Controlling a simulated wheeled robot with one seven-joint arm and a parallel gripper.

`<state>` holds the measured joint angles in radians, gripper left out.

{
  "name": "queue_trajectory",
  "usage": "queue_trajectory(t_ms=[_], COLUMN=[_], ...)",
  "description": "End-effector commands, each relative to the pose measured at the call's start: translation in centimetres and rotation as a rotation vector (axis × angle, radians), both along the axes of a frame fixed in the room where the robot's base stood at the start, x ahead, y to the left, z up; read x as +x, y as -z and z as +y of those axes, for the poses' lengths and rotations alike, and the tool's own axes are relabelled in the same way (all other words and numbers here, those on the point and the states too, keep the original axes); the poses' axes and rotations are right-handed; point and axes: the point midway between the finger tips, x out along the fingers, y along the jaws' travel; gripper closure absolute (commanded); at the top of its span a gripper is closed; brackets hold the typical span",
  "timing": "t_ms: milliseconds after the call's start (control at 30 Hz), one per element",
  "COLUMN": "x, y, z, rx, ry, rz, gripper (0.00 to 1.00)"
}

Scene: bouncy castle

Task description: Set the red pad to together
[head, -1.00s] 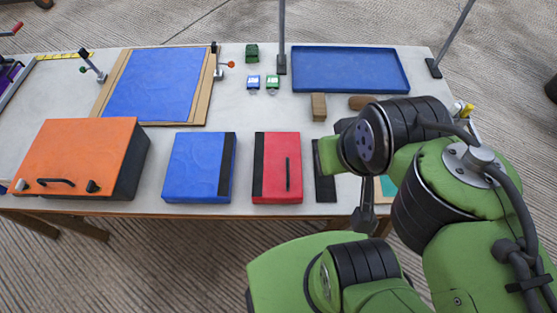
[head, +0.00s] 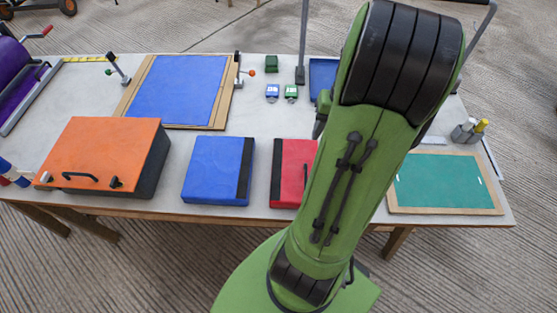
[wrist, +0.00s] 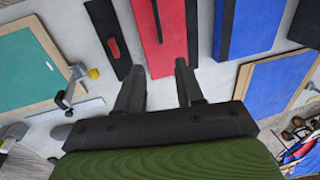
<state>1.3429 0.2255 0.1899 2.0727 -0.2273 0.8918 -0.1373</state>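The red pad (head: 288,172) lies flat on the table with a black strip along its left edge in the head view. My arm covers its right part there. The blue pad (head: 210,170) lies to its left, its black strip facing the red pad across a narrow gap. In the wrist view the red pad (wrist: 160,42) shows its black handle (wrist: 156,18), and the blue pad (wrist: 252,25) is to its right. My gripper (wrist: 159,66) is open and empty, its fingertips either side of the red pad's near end in that picture. Contact cannot be told.
An orange box (head: 100,155) stands left of the blue pad. A blue-topped board (head: 180,90) and small blue and green blocks lie behind. A green board (head: 444,182) is at right. A dark strip with a red mark (wrist: 108,40) lies beside the red pad.

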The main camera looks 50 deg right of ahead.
Motion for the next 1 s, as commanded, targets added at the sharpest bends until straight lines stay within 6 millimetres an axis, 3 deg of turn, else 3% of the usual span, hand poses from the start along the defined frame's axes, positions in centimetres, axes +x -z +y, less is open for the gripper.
queue_trajectory(t_ms=[167,500,700,1000], x=[0.0,1.2,1.9,2.1], y=[2.0,10.5,14.5,15.6], z=[0.0,1.2,1.7,1.9], rx=[0.010,0.010,0.007,0.004], ry=[0.008,0.007,0.007,0.008], rz=[-0.001,0.001,0.000,-0.001], gripper=[0.63,0.63,0.63,0.63])
